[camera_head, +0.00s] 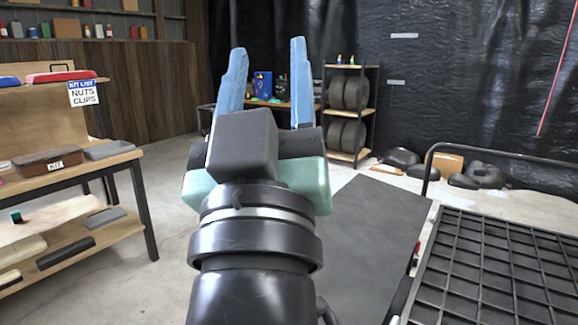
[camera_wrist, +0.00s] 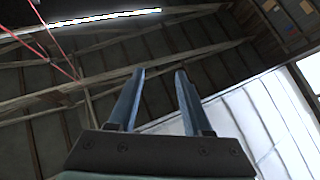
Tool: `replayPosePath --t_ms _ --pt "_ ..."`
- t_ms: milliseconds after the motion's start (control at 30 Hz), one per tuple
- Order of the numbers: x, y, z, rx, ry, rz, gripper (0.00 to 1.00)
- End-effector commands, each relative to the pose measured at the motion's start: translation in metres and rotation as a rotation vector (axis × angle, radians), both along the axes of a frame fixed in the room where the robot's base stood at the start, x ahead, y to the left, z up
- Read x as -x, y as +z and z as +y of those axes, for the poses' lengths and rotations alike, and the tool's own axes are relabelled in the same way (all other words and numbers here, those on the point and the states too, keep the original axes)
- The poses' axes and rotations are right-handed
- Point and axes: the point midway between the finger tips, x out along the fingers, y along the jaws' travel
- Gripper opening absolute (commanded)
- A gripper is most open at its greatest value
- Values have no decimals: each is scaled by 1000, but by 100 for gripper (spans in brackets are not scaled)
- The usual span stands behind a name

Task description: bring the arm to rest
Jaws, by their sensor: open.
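My gripper (camera_head: 265,62) is raised in the middle of the head view, its two blue fingers pointing up and spread apart with nothing between them. In the wrist view my gripper (camera_wrist: 158,75) also shows open and empty. My arm stands upright in front of the camera and hides part of the floor and the back of the room.
A wooden workbench (camera_head: 125,155) with cases and a lower shelf stands at left. A cart with a black grid deck (camera_head: 490,265) and rail stands at right. A dark mat (camera_head: 365,225) lies between. A rack with tyres (camera_head: 350,112) stands behind. Bare floor shows at left.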

Motion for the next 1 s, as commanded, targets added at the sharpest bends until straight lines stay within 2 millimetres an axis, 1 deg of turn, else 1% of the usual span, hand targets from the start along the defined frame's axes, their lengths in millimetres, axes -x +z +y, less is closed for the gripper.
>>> replayPosePath --t_ms 33,67,100,133,167,200,367,600,700,833,900,1000 --pt "26 16 -9 -62 47 -69 50" --pt "42 25 -13 -98 80 -109 50" --pt "63 36 -19 -143 124 -163 50" --pt "70 49 -20 -160 146 -181 50" --pt "65 63 -18 -155 142 -167 50" --pt "63 75 -18 -153 139 -164 50" --pt "63 119 -17 -150 137 -163 50" --pt "62 192 -17 -149 137 -161 50" --pt "62 216 -17 -148 136 -160 50" --pt "62 236 -17 -148 136 -160 50" --pt "62 241 -17 -148 136 -159 50" --pt "62 243 -17 -148 136 -159 50"
